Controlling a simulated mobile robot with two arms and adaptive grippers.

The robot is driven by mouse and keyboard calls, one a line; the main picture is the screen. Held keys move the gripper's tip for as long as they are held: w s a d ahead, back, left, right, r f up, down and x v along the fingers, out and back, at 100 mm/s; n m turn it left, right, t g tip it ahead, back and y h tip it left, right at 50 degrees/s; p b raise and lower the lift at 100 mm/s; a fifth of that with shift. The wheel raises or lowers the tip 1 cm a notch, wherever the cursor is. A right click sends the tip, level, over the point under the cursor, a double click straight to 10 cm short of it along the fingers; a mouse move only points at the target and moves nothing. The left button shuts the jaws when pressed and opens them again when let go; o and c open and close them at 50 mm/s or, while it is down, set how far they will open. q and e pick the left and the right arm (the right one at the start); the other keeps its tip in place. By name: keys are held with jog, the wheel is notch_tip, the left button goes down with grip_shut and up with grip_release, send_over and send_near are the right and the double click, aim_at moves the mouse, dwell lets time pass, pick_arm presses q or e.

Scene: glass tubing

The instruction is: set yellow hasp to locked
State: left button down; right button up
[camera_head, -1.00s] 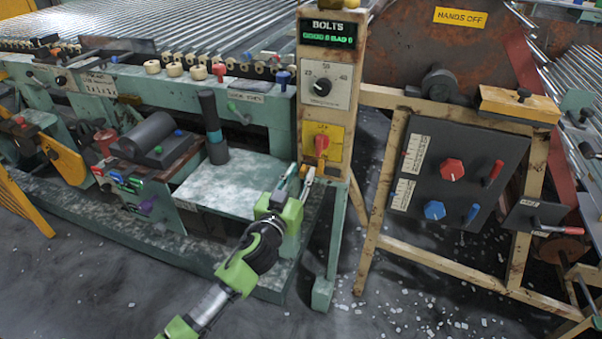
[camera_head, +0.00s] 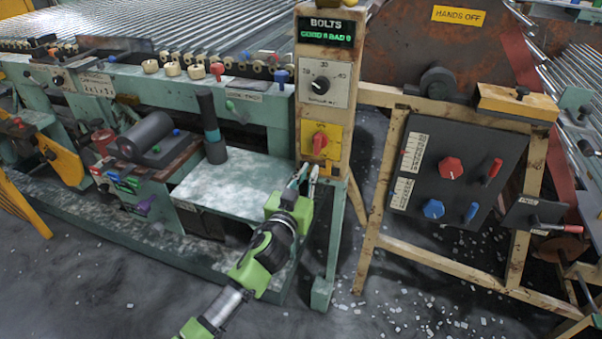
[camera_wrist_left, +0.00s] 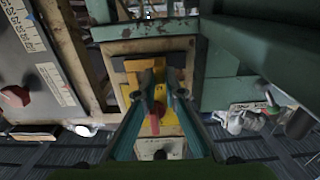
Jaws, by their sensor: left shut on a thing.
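The yellow hasp plate (camera_head: 333,137) with its red handle (camera_head: 319,143) is on the front of the tan post, below a dial. In the left wrist view the yellow plate (camera_wrist_left: 170,122) lies behind the fingers, and the red handle (camera_wrist_left: 155,120) shows between them. My left gripper (camera_head: 305,174) comes up from below, its fingers drawn close together in front of the plate's lower part. It is shut on the hasp, though the fingers hide the exact contact. My right gripper is not in view.
A grey dial panel (camera_head: 326,81) sits above the plate. A dark panel (camera_head: 455,178) with red and blue knobs stands to the right. A green bench top (camera_head: 235,187) and a dark upright cylinder (camera_head: 210,118) are to the left. The floor in front is mostly open.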

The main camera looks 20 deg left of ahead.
pick_arm(q)
jog(key=shift+d, duration=0.15)
jog(key=c, duration=2.1)
grip_release()
jog(key=shift+d, duration=0.1)
jog(key=shift+c, duration=0.2)
jog(key=s, duration=1.2)
jog(key=shift+a, duration=0.2)
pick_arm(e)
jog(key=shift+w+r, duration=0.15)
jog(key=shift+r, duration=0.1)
